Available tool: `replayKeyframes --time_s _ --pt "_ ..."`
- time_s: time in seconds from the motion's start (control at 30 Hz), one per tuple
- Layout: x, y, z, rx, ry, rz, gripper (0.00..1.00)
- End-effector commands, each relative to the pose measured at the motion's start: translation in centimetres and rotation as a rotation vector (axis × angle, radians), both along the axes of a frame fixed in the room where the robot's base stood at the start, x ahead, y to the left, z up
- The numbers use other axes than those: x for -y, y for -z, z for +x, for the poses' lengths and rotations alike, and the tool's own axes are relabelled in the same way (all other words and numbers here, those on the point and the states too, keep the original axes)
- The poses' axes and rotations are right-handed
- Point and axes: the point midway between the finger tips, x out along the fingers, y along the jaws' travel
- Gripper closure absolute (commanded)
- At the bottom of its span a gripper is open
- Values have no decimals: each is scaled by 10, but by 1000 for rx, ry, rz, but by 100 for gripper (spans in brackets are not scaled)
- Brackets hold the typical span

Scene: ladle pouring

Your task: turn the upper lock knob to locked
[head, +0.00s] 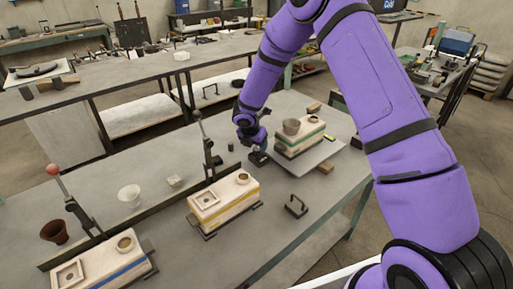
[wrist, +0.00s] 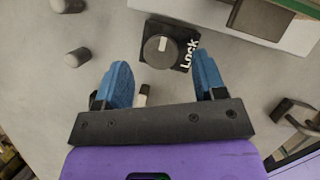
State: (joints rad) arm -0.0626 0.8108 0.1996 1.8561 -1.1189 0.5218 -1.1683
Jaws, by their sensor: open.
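A black lock knob unit (wrist: 170,46) lies in the upper middle of the wrist view, with white "Lock" lettering along its right side. Its round grey-black dial carries a short white mark pointing up and down in the picture. My gripper (wrist: 163,78) is open, with its two blue fingers apart on either side below the unit, and nothing is held. In the head view my gripper (head: 252,143) is over the dark unit (head: 258,159) on the grey table. Whether this is the upper knob, I cannot tell.
A mould block with a green stripe (head: 299,139) stands on a board just right of the gripper, with a cup on it. A black handle (head: 296,206) lies in front. The table's front right is mostly clear.

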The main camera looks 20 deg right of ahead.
Motion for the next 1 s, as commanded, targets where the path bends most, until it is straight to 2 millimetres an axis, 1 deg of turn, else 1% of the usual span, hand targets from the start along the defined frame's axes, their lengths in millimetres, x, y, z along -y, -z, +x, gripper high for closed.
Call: replayKeyframes --time_s 0.03,0.2,0.57,0.67,0.7,0.77,0.8,1.0 --pt "2 7 2 -2 1 -1 36" --pt "6 20 6 -1 0 0 36" --pt "7 24 7 0 0 0 36" --pt "7 24 7 0 0 0 57" --pt "7 24 7 0 0 0 66" --pt "7 24 7 0 0 0 80" --pt "7 24 7 0 0 0 84" --pt "7 24 7 0 11 0 84"
